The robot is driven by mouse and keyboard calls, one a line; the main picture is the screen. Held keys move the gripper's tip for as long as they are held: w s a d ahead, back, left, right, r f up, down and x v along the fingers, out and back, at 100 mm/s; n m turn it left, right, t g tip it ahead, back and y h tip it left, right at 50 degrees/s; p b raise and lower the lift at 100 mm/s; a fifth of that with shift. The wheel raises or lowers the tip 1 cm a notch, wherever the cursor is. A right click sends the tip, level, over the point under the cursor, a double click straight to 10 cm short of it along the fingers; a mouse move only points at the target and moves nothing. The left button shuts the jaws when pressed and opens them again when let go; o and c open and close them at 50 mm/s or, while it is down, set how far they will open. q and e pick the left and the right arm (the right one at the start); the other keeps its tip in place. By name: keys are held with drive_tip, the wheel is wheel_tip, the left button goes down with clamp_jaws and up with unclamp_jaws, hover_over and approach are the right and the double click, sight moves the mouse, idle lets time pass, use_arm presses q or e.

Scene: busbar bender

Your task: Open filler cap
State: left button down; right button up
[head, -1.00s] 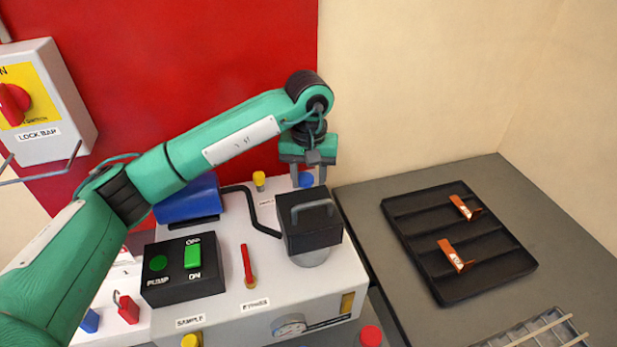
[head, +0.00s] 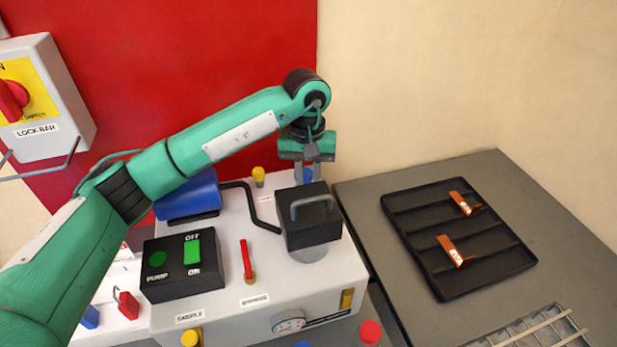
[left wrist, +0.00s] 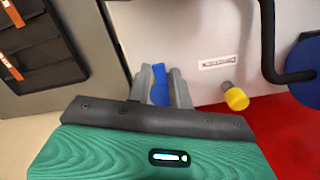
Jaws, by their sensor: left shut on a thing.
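The blue filler cap (left wrist: 160,84) sits at the back right of the pump unit's grey top (head: 285,265). My left gripper (head: 307,174) points down at it from above, with its fingers on either side of the cap. In the left wrist view the fingers (left wrist: 161,85) are shut on the blue cap. In the head view only a little blue shows between the fingers. Whether the cap is still seated or lifted cannot be told. My right gripper is in neither view.
A black block with a handle (head: 311,222) stands just in front of the cap. A yellow cap (head: 258,177) is to its left, beside a black pipe (head: 262,215). A black tray (head: 455,240) with copper parts lies on the grey bench at right.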

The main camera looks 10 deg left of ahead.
sight(305, 177)
use_arm(q)
drive_tip(key=shift+w+a+r+g+h+b, duration=0.15)
drive_tip(key=shift+w+r+g+h+b, duration=0.15)
drive_tip(key=shift+g+b, duration=0.3)
drive_tip(key=shift+w+a+r+g+h+b, duration=0.15)
drive_tip(key=shift+w+g+b, duration=0.1)
drive_tip(key=shift+g, duration=0.2)
drive_tip(key=shift+w+r+g+h+b, duration=0.1)
drive_tip(key=shift+r+g+h+b, duration=0.1)
drive_tip(key=shift+g, duration=0.25)
drive_tip(key=shift+w+a+r+g+h+b, duration=0.15)
drive_tip(key=shift+w+r+g+h+b, duration=0.3)
drive_tip(key=shift+g, duration=0.45)
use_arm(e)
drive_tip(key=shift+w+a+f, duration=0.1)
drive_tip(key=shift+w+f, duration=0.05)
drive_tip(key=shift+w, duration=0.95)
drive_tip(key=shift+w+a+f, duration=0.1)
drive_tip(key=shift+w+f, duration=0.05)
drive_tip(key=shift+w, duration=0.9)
use_arm(q)
drive_tip(key=shift+s, duration=0.1)
